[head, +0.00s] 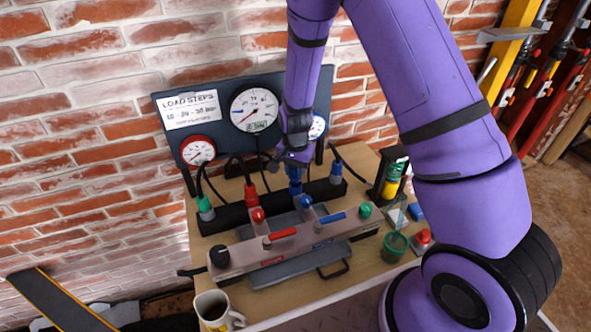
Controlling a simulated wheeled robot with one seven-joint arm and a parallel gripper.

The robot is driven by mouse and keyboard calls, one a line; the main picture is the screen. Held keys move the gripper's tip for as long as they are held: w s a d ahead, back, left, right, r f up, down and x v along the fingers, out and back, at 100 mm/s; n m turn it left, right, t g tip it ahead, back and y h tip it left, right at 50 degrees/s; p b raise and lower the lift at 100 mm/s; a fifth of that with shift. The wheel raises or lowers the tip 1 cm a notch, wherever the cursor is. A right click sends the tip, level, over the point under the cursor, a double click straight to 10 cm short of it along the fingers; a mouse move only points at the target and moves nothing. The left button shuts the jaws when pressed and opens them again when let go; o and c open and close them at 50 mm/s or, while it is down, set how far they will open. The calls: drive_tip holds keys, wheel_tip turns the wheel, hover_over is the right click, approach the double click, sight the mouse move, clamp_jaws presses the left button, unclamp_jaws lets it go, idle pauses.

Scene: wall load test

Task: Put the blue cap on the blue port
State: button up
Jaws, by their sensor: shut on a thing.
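My gripper (296,158) points down over the black pipe block on the bench, shut on a small blue piece (295,173) that I take for the blue cap. The gripper hides most of its upper part. Directly below, a blue fitting, which looks like the blue port (295,188), stands on the black pipe. Cap and port look in line, but I cannot tell whether they touch or whether the cap is seated. Another blue fitting (336,172) with a hose stands to the right, and a red fitting (251,194) stands to the left.
A gauge panel (172,140) with hoses stands close behind. In front is a valve block (240,257) with a red lever (283,233) and a blue lever (333,218). A mug (212,307), green cup (394,246) and red button (423,237) stand near the edges.

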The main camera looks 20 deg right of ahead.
sight(295, 177)
drive_tip(key=shift+f, duration=1.5)
idle(1.7)
drive_tip(key=o, duration=1.5)
drive_tip(key=shift+r, duration=4)
